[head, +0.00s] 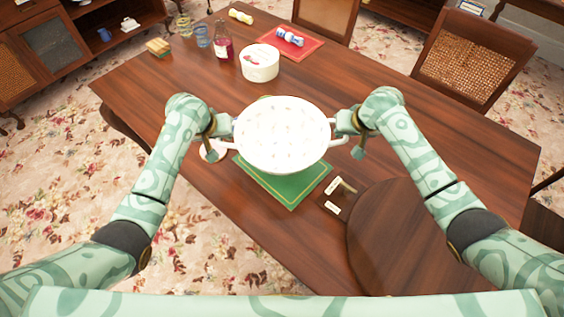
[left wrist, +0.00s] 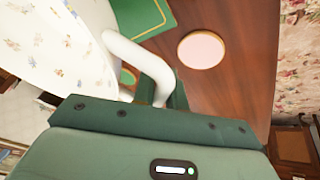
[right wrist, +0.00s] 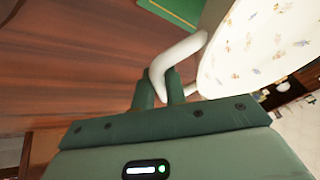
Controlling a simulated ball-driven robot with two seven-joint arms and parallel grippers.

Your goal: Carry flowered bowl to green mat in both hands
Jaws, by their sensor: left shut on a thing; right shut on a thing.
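The flowered bowl (head: 281,135) is white with small flower prints and has a looped handle on each side. My left gripper (head: 224,127) is shut on its left handle, which also shows in the left wrist view (left wrist: 140,55). My right gripper (head: 347,126) is shut on its right handle, seen in the right wrist view (right wrist: 180,55). The bowl looks raised above the table and roughly level. The green mat (head: 290,190) with a yellow border lies on the table; the bowl hides its far part in the head view. I cannot tell the exact gap beneath the bowl.
A pale round coaster (head: 213,151) lies left of the mat. Small white pieces (head: 333,208) lie to its right, near a round brown board (head: 400,240). A white tub (head: 260,63), a bottle (head: 223,42) and a red mat (head: 300,47) stand farther back.

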